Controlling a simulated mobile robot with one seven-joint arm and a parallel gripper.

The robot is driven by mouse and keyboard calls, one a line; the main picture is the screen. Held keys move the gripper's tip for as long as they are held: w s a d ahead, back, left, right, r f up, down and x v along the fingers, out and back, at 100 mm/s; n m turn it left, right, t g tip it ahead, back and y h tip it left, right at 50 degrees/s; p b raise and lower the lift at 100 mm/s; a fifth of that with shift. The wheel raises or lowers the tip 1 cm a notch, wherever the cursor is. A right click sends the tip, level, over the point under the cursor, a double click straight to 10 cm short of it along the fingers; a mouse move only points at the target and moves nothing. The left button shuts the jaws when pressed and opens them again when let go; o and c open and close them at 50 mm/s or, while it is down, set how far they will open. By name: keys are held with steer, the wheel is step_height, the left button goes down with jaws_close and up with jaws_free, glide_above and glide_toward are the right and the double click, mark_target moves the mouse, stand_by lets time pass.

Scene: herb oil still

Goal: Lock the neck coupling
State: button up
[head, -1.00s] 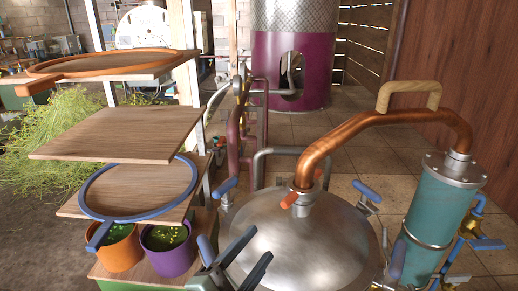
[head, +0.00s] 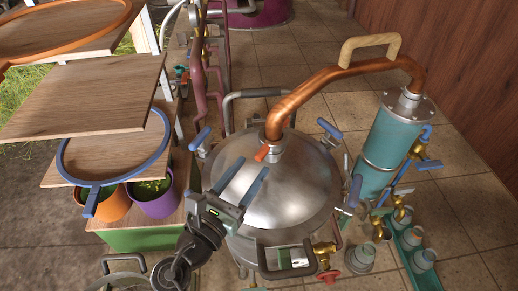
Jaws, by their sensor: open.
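The neck coupling (head: 274,146) is a grey metal collar where the copper neck pipe (head: 300,92) meets the domed steel lid (head: 305,190) of the still. A small orange lever (head: 262,153) sticks out from the coupling to the lower left. The far end of the copper pipe joins the teal condenser (head: 390,140). My gripper (head: 252,169) has blue fingers that are apart with nothing between them. It appears just below and left of the orange lever, over the lid's left side. I cannot tell its exact height above the lid.
A wooden handle (head: 370,42) arches over the pipe. Blue clamp levers (head: 329,129) and a grey tube handle stand around the lid's rim. Wooden shelves (head: 85,95) and an orange pot (head: 104,203) are on the left. Brass valves and a green rack (head: 405,250) stand at right.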

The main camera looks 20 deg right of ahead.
mark_target(259, 154)
steer(key=x, duration=0.5)
steer(key=shift+p, duration=0.4)
steer(key=shift+a, duration=0.1)
jaws_close()
steer(key=shift+s, duration=0.1)
stand_by(0.8)
